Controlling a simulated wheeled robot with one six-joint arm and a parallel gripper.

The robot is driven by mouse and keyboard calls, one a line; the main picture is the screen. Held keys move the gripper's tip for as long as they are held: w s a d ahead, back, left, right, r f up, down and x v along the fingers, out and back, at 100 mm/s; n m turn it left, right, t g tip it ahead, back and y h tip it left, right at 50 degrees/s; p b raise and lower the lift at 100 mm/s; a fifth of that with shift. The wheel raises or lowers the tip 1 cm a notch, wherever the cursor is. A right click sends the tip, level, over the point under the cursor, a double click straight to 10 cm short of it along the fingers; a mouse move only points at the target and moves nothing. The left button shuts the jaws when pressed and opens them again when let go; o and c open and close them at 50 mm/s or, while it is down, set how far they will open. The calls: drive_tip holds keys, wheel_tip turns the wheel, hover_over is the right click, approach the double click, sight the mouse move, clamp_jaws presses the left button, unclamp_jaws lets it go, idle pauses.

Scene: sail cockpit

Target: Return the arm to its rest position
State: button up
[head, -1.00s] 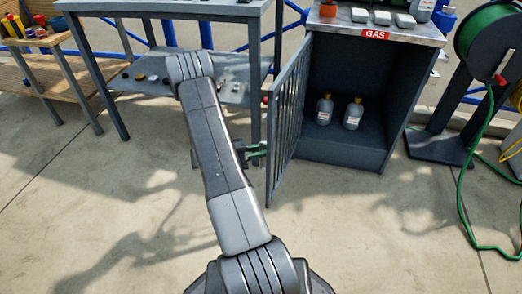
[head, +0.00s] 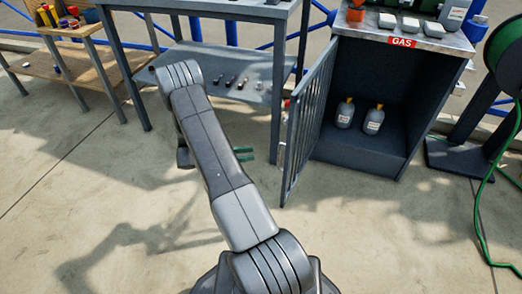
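My arm reaches forward over the concrete floor from the bottom of the head view, its elbow bent near the workbench. My gripper (head: 243,154) shows only as two green fingertips to the right of the forearm, with a small gap between them and nothing visible in it. The rest of the gripper is hidden behind my arm. The fingertips are apart from the barred door (head: 308,125) of the gas cabinet, to its left in the picture. The door stands open.
The gas cabinet (head: 365,152) holds two grey bottles (head: 345,113) (head: 373,120). A workbench (head: 128,75) with small items on its lower shelf stands behind my arm. A wooden bench is at far left, a green hose reel (head: 505,45) at right. The front floor is clear.

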sight(279, 151)
drive_tip(key=shift+s+a, duration=0.2)
drive_tip(key=shift+a, duration=0.65)
drive_tip(key=shift+d, duration=0.1)
drive_tip(key=w+d+b, duration=0.1)
drive_tip(key=d, duration=0.3)
drive_tip(key=d+b, duration=0.1)
drive_tip(key=d, duration=0.3)
drive_tip(key=w+d+b, duration=0.1)
drive_tip(key=d, duration=0.4)
drive_tip(key=shift+w+d, duration=0.1)
drive_tip(key=shift+w, duration=0.2)
drive_tip(key=shift+d, duration=0.25)
drive_tip(key=shift+s+d, duration=0.1)
drive_tip(key=shift+d, duration=0.15)
